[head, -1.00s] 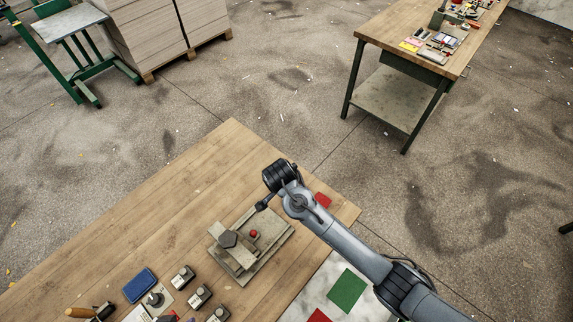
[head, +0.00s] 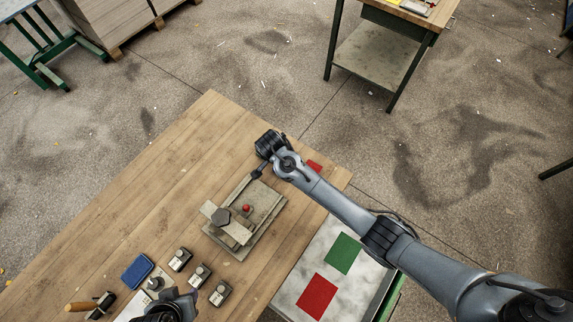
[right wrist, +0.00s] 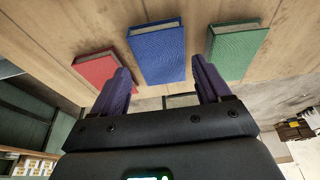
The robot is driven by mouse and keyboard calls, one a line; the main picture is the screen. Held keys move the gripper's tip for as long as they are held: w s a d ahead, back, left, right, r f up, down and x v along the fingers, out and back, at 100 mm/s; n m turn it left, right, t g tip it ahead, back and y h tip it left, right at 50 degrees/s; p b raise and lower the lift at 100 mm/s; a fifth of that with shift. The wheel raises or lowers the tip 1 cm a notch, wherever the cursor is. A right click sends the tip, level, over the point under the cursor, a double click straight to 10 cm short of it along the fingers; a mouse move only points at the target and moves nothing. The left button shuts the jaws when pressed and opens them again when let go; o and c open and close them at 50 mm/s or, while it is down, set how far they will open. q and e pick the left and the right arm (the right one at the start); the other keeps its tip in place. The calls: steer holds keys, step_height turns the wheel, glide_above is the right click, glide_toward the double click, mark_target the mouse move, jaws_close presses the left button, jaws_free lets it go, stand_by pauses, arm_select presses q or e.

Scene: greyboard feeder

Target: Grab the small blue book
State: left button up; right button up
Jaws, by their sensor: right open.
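The small blue book (right wrist: 158,54) is at the top centre of the right wrist view, on a wooden surface, with pale page edges along its top. My right gripper (right wrist: 161,70) is open, one dark finger on each side of the blue book's lower part in the picture. I cannot tell whether either finger touches it. A red book (right wrist: 97,68) lies to the left, partly behind the left finger. A green book (right wrist: 238,48) lies to the right. The head view shows my right arm, but its fingers are hidden.
In the head view, a wooden table (head: 150,190) holds a grey fixture with a red knob (head: 246,208), several small blocks and a blue pad (head: 135,272). Red (head: 317,297) and green (head: 343,254) sheets lie on a pale surface. Another bench (head: 385,60) stands behind.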

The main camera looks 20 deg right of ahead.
steer(key=shift+x, duration=1.4)
steer(key=shift+w, duration=0.1)
steer(key=c, duration=0.8)
